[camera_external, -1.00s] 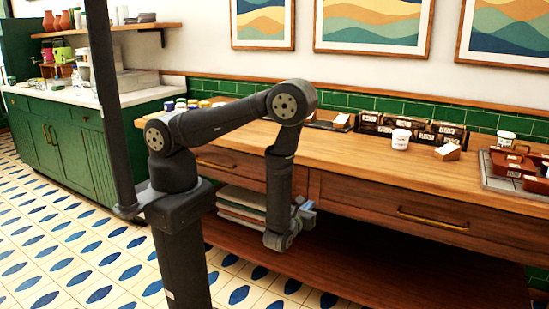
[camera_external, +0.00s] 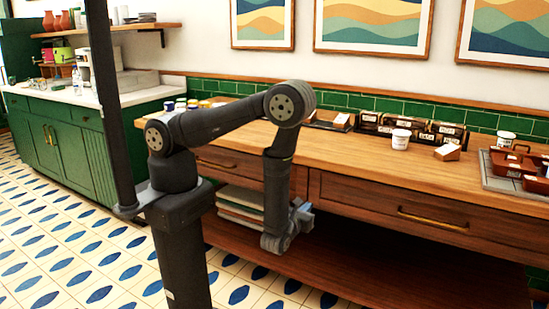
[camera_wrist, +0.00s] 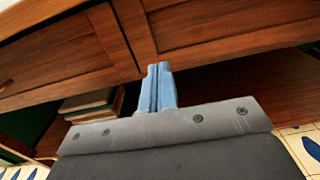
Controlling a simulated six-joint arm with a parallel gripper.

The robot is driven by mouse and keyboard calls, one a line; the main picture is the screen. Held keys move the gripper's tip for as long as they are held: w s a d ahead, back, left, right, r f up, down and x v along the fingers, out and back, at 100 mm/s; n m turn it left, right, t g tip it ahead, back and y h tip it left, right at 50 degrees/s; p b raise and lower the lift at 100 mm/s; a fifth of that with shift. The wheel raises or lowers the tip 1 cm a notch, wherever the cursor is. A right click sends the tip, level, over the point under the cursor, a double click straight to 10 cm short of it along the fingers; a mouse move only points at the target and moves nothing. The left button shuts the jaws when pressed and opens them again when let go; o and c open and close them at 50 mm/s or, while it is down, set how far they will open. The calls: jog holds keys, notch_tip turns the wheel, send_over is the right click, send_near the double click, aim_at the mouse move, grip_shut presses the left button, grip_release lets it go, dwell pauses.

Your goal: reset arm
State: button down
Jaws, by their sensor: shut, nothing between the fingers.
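My gripper (camera_external: 306,213) hangs low in front of the wooden counter (camera_external: 345,165), below the level of its top, in the external view. In the wrist view, its two blue fingers (camera_wrist: 158,72) lie together with nothing between them. They point at the counter's drawer fronts (camera_wrist: 215,30), above the open lower shelf. The exact gap to the wood cannot be told.
A stack of boards or books (camera_external: 240,207) lies on the lower shelf, left of my gripper. The counter top holds a white tub (camera_external: 400,139), dark labelled boxes (camera_external: 448,132) and a tray of brown containers (camera_external: 512,165). The tiled floor in front is clear.

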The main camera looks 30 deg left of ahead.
aim_at(324, 189)
jog(key=w, duration=1.1)
jog(key=shift+w, duration=0.35)
jog(key=s, duration=1.3)
jog(key=shift+s, duration=0.3)
jog(key=shift+w, duration=6.8)
